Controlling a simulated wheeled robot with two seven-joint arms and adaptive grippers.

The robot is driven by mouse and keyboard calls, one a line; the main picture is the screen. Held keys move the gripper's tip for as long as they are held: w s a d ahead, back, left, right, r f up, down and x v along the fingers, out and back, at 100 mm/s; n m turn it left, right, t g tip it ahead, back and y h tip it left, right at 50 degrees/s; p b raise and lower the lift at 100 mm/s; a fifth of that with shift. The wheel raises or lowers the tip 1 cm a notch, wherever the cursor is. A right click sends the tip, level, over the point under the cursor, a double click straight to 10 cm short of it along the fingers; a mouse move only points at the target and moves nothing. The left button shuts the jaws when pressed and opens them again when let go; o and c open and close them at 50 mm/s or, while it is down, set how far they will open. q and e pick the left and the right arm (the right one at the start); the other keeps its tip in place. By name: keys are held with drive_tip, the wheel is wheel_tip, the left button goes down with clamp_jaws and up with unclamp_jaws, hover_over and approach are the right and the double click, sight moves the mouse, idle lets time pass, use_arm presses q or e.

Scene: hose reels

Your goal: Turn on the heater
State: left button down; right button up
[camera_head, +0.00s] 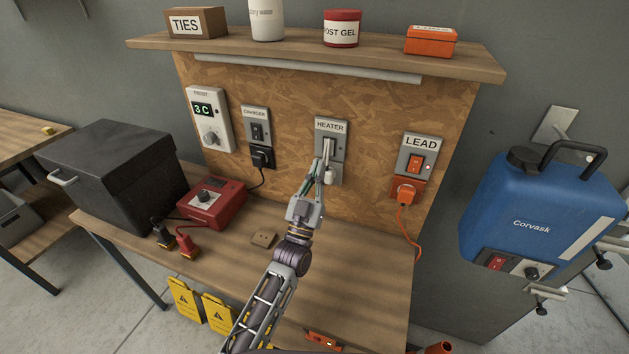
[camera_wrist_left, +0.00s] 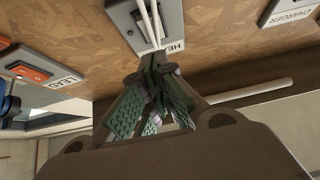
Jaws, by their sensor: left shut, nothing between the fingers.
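The grey heater switch plate (camera_head: 331,126), labelled HEATER, is on the chipboard panel between the charger and lead switches. It also shows upside down in the left wrist view (camera_wrist_left: 172,31). My left gripper (camera_head: 325,163) is shut and empty in front of this plate, covering part of its lower half. In the left wrist view its closed fingers (camera_wrist_left: 153,77) point at the plate's label end. Two pale narrow strips lie over the plate's middle there. The rocker is partly hidden, and I cannot tell its position or whether the fingers touch it. My right gripper is not in view.
The charger switch (camera_head: 257,129) is to the left, with a black plug below. The lead switch (camera_head: 416,163) is to the right, with an orange plug and cord. A shelf (camera_head: 300,56) overhangs the panel. A red box (camera_head: 212,204) and a black box (camera_head: 112,175) stand on the bench.

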sight(329, 143)
use_arm(q)
drive_tip(key=w, duration=0.2)
drive_tip(key=w+d, duration=0.1)
drive_tip(key=w, duration=0.1)
drive_tip(key=shift+w+d, duration=0.15)
drive_tip(key=shift+d, duration=0.05)
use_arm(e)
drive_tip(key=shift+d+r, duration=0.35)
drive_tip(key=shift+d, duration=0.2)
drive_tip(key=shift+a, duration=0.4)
